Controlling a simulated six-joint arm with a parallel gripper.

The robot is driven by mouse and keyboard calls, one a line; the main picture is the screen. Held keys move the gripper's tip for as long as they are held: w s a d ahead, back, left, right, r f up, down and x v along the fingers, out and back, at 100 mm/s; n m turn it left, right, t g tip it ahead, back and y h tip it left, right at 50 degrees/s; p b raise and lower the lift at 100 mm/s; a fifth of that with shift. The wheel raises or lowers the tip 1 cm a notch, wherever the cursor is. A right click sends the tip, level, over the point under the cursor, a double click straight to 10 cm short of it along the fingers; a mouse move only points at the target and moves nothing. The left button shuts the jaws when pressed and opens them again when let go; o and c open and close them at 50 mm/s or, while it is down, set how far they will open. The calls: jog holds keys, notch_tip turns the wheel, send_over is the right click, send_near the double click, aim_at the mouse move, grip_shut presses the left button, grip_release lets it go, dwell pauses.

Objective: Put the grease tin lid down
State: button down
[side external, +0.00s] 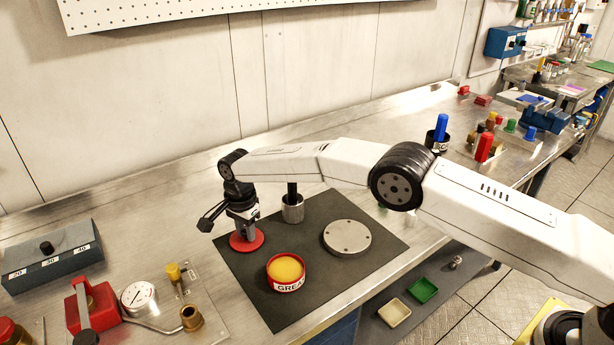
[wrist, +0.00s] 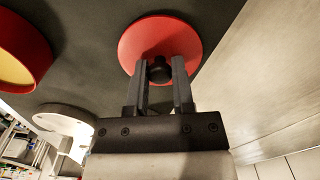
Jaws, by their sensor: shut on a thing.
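The red grease tin lid (side external: 247,241) is a round disc with a dark knob, at the left part of the dark mat (side external: 250,285). My gripper (side external: 243,230) points down over it. In the wrist view the lid (wrist: 135,45) shows beneath the gripper (wrist: 160,72), whose two fingers are shut on the knob. The lid is at or very near the mat; I cannot tell whether it touches. The open grease tin (side external: 286,285), red with a white label and yellow grease inside, stands on the mat to the lid's lower right. It also shows at the wrist view's left edge (wrist: 38,50).
A round metal plate (side external: 347,237) lies on the mat's right side. A metal cup (side external: 292,212) with a dark handle stands behind the tin. A pressure gauge (side external: 139,298) and red-handled fitting are at the left front. The mat is bare in front of the lid.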

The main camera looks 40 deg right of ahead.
jog(key=shift+f, duration=0.1)
jog(key=shift+c, duration=2.4)
grip_release()
notch_tip(320, 180, up, 12)
